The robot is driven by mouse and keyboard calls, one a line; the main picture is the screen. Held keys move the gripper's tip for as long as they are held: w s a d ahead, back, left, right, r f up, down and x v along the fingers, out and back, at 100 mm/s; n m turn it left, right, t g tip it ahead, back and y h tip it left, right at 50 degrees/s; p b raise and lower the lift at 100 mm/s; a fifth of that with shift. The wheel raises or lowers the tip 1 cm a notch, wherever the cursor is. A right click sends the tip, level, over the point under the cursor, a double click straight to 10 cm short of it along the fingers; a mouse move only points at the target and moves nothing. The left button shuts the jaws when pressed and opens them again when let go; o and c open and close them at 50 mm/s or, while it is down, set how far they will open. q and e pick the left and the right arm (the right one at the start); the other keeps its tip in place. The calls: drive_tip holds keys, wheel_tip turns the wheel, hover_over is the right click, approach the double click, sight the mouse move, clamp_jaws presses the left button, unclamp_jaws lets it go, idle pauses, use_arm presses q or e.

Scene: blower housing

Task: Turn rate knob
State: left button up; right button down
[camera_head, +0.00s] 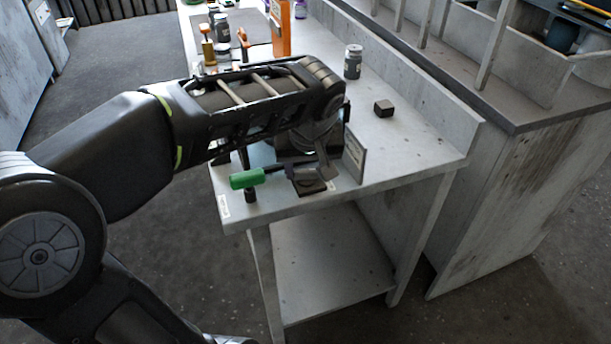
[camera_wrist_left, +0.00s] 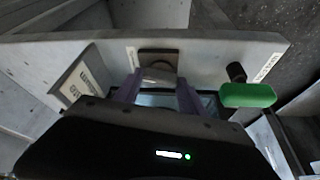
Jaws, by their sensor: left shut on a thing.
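The rate knob, a grey rounded knob (camera_wrist_left: 160,74) on a dark square base, sits near the table's front edge. In the head view its dark base (camera_head: 309,187) shows just below my left gripper (camera_head: 303,172). In the left wrist view the two purple-grey fingers of the left gripper (camera_wrist_left: 158,80) stand on either side of the knob and are shut on it. The knob's markings and angle are not readable, and my wrist hides part of it. My right gripper is not in view.
A green handle (camera_head: 247,179) with a black post (camera_head: 250,195) stands left of the knob. An upright labelled plate (camera_head: 354,155) stands to its right. A small dark block (camera_head: 384,109), a grey jar (camera_head: 353,62) and an orange item (camera_head: 281,28) stand farther back. The table's right side is mostly clear.

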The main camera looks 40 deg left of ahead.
use_arm(q)
drive_tip(key=shift+n+g+y+b, duration=0.35)
drive_tip(key=shift+n+b, duration=0.25)
drive_tip(key=shift+n, duration=0.7)
drive_tip(key=o, duration=1.4)
drive_tip(key=shift+c, duration=0.2)
drive_tip(key=p+v, duration=0.1)
drive_tip(key=v, duration=0.6)
drive_tip(key=shift+d+r, duration=0.2)
drive_tip(key=shift+r, duration=0.2)
